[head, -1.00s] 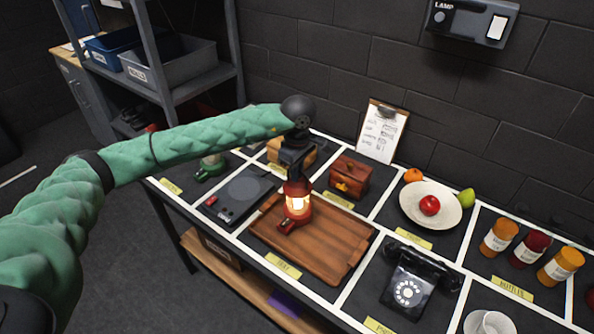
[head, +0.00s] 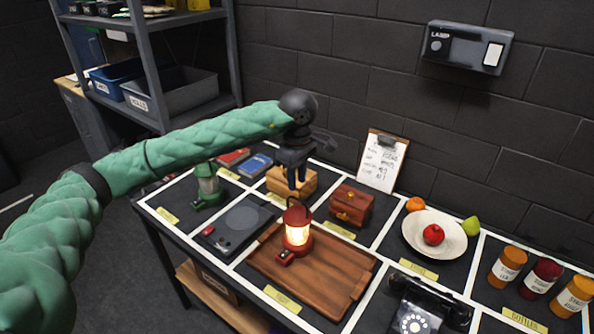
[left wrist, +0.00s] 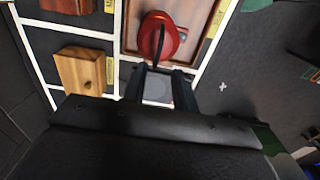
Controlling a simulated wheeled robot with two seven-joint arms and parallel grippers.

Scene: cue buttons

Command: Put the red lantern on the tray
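The red lantern (head: 297,228) stands upright and lit on the wooden tray (head: 345,292), near its back left part. My left gripper (head: 297,185) is just above the lantern's handle, pointing down, its fingers apart with nothing between them. In the left wrist view, the lantern's red top (left wrist: 172,38) and dark handle lie just beyond the open fingertips (left wrist: 160,80). The tray also shows there (left wrist: 205,18). My right gripper is in neither view.
A green lantern (head: 207,184) stands at the left. Wooden boxes (head: 349,204) are behind the tray, a plate (head: 447,247) with fruit is to the right, and a black telephone (head: 425,306) is at front right. A lamp switch box (head: 468,47) hangs on the wall.

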